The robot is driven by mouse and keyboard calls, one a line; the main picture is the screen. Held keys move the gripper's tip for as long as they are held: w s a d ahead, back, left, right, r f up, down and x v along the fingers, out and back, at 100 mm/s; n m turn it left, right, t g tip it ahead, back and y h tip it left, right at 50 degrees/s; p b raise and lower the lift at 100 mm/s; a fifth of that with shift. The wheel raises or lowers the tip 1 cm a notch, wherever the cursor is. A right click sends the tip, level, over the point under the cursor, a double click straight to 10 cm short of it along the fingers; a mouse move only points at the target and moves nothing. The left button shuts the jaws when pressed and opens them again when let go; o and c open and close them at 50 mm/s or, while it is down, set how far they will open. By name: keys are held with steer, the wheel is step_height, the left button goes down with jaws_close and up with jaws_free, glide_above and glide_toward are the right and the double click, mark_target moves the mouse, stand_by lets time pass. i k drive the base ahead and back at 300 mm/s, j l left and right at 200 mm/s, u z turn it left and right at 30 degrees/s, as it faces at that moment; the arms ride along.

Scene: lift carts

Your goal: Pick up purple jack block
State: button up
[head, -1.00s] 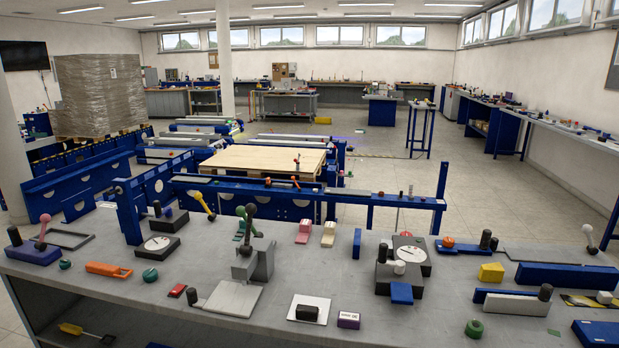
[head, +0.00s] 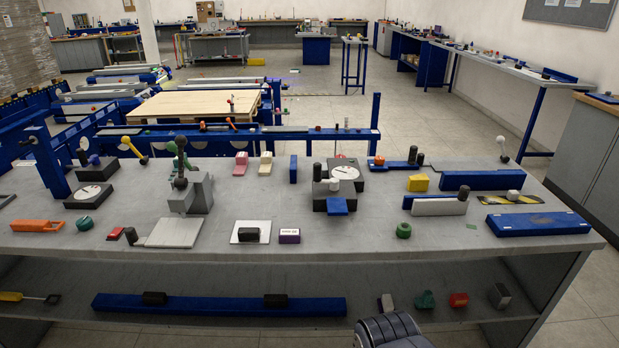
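The purple jack block (head: 289,236) is a small box with a purple side and a pale, marked top. It sits on the grey workbench (head: 345,240) near its front edge, a little left of centre in the head view. It stands just right of a white plate (head: 238,241) with a black block (head: 249,234) on it, apart from both. No fingers of my gripper show in the view. A dark ribbed, rounded part shows at the bottom edge; I cannot tell whether it is mine.
A grey block with a lever (head: 190,190) and a flat grey plate (head: 175,234) lie to the left. A lower shelf (head: 400,318) holds a long blue bar (head: 215,306). Bench around the block's right is clear.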

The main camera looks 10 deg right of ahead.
mark_target(285, 235)
steer(key=i+z, duration=0.2)
steer(key=z, duration=0.2)
steer(key=i+z, duration=0.2)
steer(key=z, duration=0.2)
